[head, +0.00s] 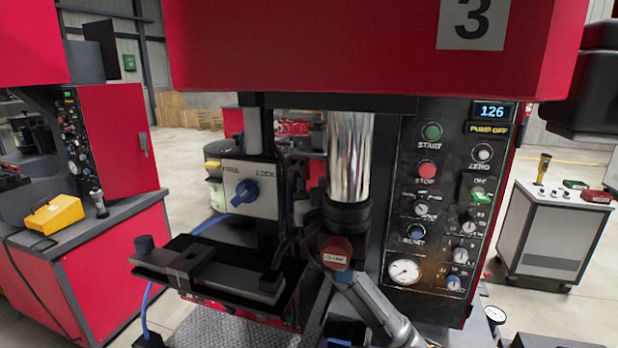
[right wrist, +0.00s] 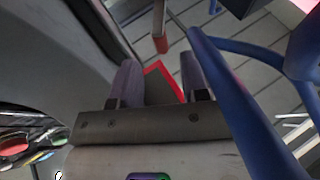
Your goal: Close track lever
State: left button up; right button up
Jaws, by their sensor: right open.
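The black track (head: 215,268) juts out to the left of the red machine in the head view. A blue turn handle (head: 243,193) sits on a pale plate with lettering above the track. My right gripper's fingers are apart and empty in the right wrist view (right wrist: 158,70). Its fingertips are hard to make out in the head view. My left gripper is not in view.
A control panel (head: 440,200) with buttons and a gauge is right of the shiny cylinder (head: 349,155).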

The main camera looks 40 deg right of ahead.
jog(key=shift+v, duration=0.9)
jog(key=shift+c, duration=1.3)
jog(key=y+p, duration=0.2)
jog(key=w+d+f+y+p, duration=0.1)
jog(key=y+p, duration=0.1)
jog(key=p, duration=0.1)
jog(key=f+y+p, duration=0.1)
jog(key=y+p, duration=0.1)
jog(key=shift+w+d+f+n+p, duration=0.15)
jog(key=shift+w+d+n+p, duration=0.15)
jog(key=shift+d+p, duration=0.1)
grip_shut()
jog(key=s+d+r+m+g+y+p, duration=0.1)
jog(key=s+d+r+m+y+p, duration=0.25)
jog(key=p, duration=0.55)
jog(key=s+d+r+m+y+p, duration=0.1)
jog(key=s+d+m+y+p, duration=0.1)
jog(key=s+m+y+p, duration=0.6)
jog(key=w+a+n+h+p, duration=0.1)
jog(key=w+n+h+p, duration=0.1)
jog(key=w, duration=1)
jog(key=shift+w+a+p, duration=0.35)
jog(key=shift+w+p, duration=0.05)
jog(key=shift+p, duration=0.15)
